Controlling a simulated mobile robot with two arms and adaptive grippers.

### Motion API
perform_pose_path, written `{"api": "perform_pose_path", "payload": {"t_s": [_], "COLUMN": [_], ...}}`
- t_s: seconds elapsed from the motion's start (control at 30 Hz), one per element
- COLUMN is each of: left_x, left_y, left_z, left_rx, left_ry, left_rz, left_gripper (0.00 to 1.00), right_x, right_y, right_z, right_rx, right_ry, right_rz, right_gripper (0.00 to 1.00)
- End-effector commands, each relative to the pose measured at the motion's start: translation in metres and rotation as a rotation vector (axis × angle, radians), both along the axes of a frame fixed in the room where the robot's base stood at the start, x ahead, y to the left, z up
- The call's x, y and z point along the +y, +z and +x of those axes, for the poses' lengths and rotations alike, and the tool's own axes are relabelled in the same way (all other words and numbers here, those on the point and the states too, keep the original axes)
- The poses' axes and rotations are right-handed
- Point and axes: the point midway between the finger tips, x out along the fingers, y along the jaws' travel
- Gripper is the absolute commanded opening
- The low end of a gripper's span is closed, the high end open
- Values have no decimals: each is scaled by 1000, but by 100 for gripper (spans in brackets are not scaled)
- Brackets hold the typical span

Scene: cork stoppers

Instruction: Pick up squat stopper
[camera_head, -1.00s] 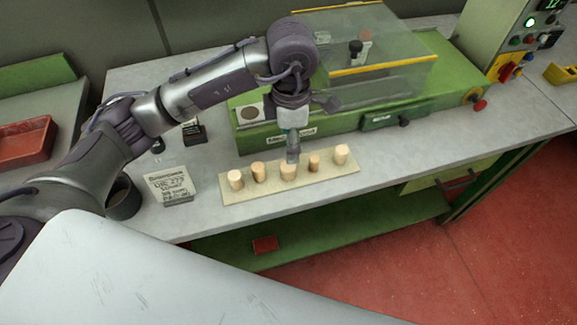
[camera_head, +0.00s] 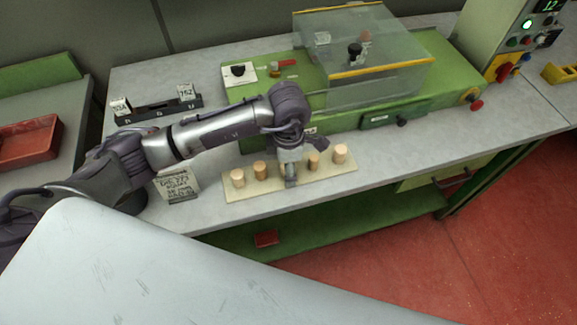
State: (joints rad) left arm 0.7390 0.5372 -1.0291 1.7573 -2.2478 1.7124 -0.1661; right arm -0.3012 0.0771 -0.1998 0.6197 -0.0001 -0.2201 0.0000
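Several cork stoppers stand upright in a row on a pale board (camera_head: 233,195) on the bench. From left to right I see a light stopper (camera_head: 238,178), a slimmer one (camera_head: 260,170), a mostly hidden middle one (camera_head: 283,171), a narrow darker one (camera_head: 313,160) and a light, wide one (camera_head: 340,154). I cannot tell for certain which is the squat stopper. My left gripper (camera_head: 291,182) points down at the middle stopper and covers most of it. Its fingers are too small and overlapped to show whether they are open or touch the cork. My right gripper is not in view.
A green machine (camera_head: 400,95) with a clear cover (camera_head: 345,50) stands behind the board. A lettered block (camera_head: 178,186) is left of the board, under my forearm. A dark rack with labels (camera_head: 155,110) is further back. The bench right of the board is clear.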

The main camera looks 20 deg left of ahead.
Motion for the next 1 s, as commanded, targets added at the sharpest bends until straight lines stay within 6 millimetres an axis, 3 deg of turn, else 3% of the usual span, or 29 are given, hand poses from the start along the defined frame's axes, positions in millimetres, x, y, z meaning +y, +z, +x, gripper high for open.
{"api": "perform_pose_path", "payload": {"t_s": [0.07,0.33,0.77,1.0], "left_x": [0,0,0,-1], "left_y": [0,0,4,35], "left_z": [0,0,1,2], "left_rx": [0,0,-2,-8], "left_ry": [0,0,1,0], "left_rz": [0,-1,-1,-3], "left_gripper": [68,25,25,25], "right_x": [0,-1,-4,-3], "right_y": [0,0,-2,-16], "right_z": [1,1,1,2], "right_rx": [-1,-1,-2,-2], "right_ry": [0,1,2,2], "right_rz": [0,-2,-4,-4], "right_gripper": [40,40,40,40]}}
